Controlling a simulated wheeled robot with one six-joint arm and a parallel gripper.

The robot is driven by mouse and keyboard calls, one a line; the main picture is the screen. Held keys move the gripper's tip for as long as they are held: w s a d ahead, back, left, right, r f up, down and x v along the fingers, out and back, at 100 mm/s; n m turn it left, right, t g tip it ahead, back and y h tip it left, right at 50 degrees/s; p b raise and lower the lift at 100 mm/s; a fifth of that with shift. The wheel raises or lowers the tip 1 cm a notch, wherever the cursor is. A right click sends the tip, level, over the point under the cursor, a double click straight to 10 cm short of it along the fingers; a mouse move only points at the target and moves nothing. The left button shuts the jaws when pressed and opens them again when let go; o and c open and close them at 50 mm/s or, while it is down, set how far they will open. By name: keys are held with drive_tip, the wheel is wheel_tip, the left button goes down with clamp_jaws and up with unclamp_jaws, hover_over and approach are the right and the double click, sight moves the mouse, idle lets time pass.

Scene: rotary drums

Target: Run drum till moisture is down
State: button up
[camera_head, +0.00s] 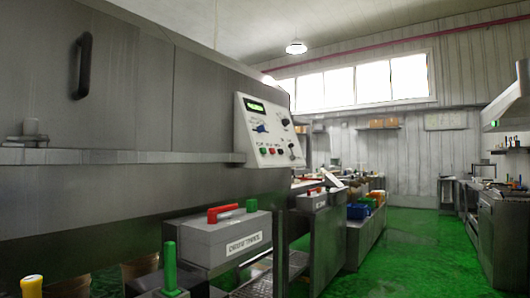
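A large grey metal machine (140,90) fills the left side of the head view; it may be the drum's housing, but no drum shows plainly. Its front has a dark vertical handle (82,66) and a ledge. A tilted white control panel (247,132) is fixed at its right end. The panel has a small lit green display (256,106), too small to read, a blue knob (261,128), a dark knob (284,122), and green (263,152) and red (271,151) buttons in its lower row. My gripper is not in view.
A grey labelled box (215,240) with red and green handles stands below the panel. A green upright lever (169,265) and a yellow knob (33,284) are in front. Counters line the right (503,235). The green floor (410,245) between is clear.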

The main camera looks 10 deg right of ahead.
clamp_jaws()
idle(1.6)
